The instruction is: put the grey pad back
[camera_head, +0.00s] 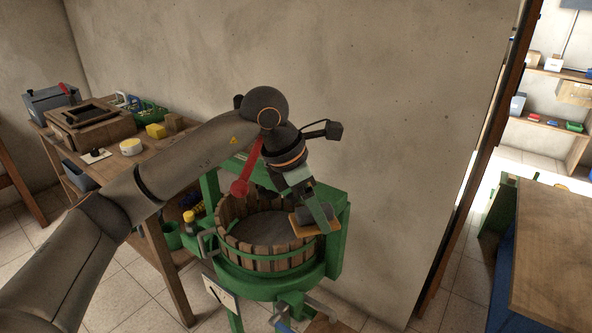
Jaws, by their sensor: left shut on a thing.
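My left gripper (316,215) hangs over the right rim of a slatted wooden basket in a green press. It is shut on a small flat pad, the grey pad (303,224), which shows grey on top with a yellow-tan edge. The fingers hide part of the pad. I cannot tell whether the pad touches the basket rim or the green frame. My right gripper is not in view.
The press basket (270,264) stands in front of the wall, with a red-knobbed lever (240,187) close to my left wrist. A wooden table (110,167) at left holds a wooden box, a yellow block (155,131) and a green basket. Another table (552,245) stands at right.

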